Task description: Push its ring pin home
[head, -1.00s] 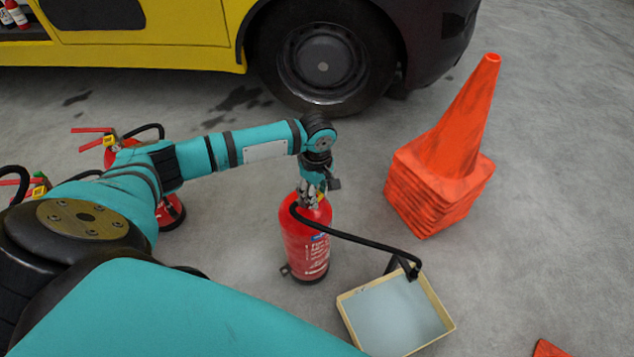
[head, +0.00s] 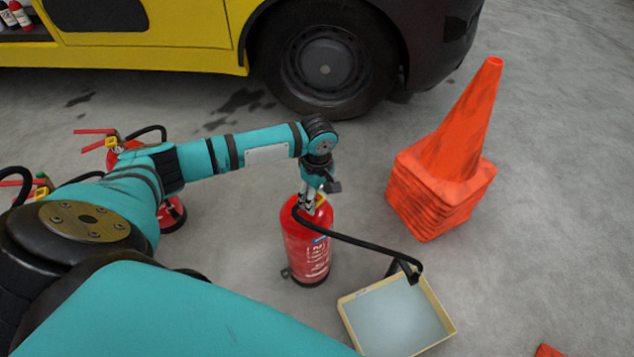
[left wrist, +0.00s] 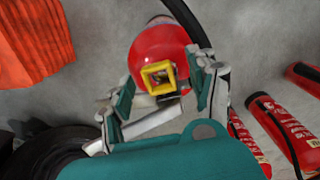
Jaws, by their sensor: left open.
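A red fire extinguisher (head: 308,250) stands upright on the concrete floor, its black hose reaching right. Its yellow square ring pin (left wrist: 158,77) shows in the left wrist view at the top of the red body (left wrist: 160,45). In the head view the ring is a small yellow patch (head: 320,199). My left gripper (head: 312,203) is at the extinguisher's head. In the left wrist view the gripper (left wrist: 165,88) is open, one finger on each side of the ring, apart from it. The pin's shaft and its hole cannot be made out. My right gripper is not in view.
A shallow tray (head: 343,306) stands right of the extinguisher, with the hose's end over its back edge. Stacked orange cones (head: 440,180) stand to the right. More extinguishers (head: 172,213) stand at the left behind my arm. A yellow vehicle (head: 200,30) is at the back.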

